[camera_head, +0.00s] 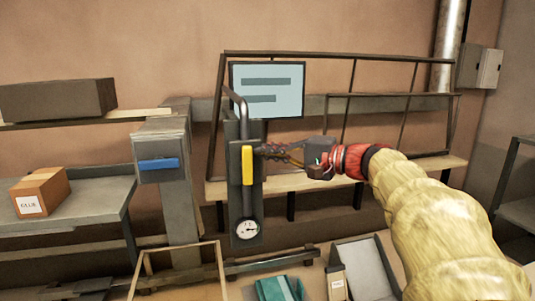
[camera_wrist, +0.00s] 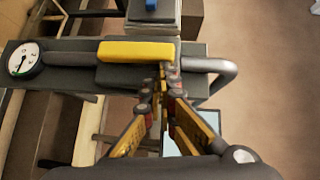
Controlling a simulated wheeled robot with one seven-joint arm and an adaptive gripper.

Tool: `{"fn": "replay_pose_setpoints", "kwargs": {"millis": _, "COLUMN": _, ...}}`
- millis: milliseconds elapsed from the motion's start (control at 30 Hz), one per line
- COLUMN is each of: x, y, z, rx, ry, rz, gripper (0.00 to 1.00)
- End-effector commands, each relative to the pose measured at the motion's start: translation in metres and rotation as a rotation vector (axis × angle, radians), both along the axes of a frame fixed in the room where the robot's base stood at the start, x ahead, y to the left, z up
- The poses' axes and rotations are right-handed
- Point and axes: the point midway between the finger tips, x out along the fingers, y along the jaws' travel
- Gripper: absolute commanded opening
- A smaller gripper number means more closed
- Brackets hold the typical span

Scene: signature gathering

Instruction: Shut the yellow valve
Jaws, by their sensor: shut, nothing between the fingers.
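The yellow valve (camera_head: 247,165) is a bar-shaped handle on a dark upright panel (camera_head: 231,133). It stands vertical, in line with the grey pipe (camera_head: 240,103) and above a round gauge (camera_head: 246,228). In the wrist view, the yellow valve (camera_wrist: 137,51) lies lengthwise along the pipe, with the gauge (camera_wrist: 25,60) to its left. My gripper (camera_head: 266,151) is just right of the handle's upper part. In the wrist view, my gripper (camera_wrist: 163,72) has its fingertips together at the handle's near edge, close to its right end. Whether they touch it is unclear. Nothing is between the fingers.
A grey box with a blue lever (camera_head: 158,164) stands left of the panel. A screen (camera_head: 268,90) and metal rack (camera_head: 345,60) are behind. A glue carton (camera_head: 40,191) sits on the left table. Teal item (camera_head: 280,288) and tray (camera_head: 365,268) lie below.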

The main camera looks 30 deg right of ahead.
Motion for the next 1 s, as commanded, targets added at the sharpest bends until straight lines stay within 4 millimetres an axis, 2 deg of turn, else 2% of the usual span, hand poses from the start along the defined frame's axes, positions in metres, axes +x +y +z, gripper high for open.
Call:
{"fn": "replay_pose_setpoints", "kwargs": {"millis": 567, "x": 0.002, "y": 0.007, "z": 0.008, "rx": -0.145, "ry": 0.039, "rz": 0.001, "gripper": 0.0}}
{"fn": "replay_pose_setpoints", "kwargs": {"millis": 1000, "x": 0.007, "y": 0.025, "z": 0.022, "rx": -0.49, "ry": 0.136, "rz": 0.003, "gripper": 0.0}}
